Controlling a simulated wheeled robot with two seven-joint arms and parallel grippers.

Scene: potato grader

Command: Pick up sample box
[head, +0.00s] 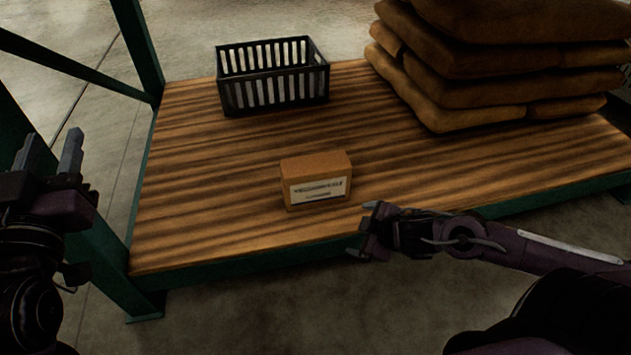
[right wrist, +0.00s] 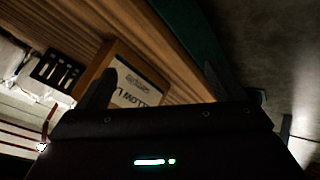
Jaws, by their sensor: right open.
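The sample box (head: 315,169) is a small brown carton with a white printed label on its front. It stands on the wooden table near the front edge. It also shows in the right wrist view (right wrist: 128,62), partly hidden behind a finger. My right gripper (head: 364,228) is open and empty at the table's front edge, just right of and nearer than the box, not touching it in the head view. In the right wrist view its fingers (right wrist: 158,88) stand apart, with the box beyond the left one. My left gripper (head: 50,151) is at the far left, away from the box, its fingers apart and empty.
A black slatted crate (head: 273,92) stands at the back left of the wooden table (head: 210,180). Several brown sacks (head: 480,85) are stacked at the back right. A green post (head: 138,45) rises at the table's left corner. The tabletop around the box is clear.

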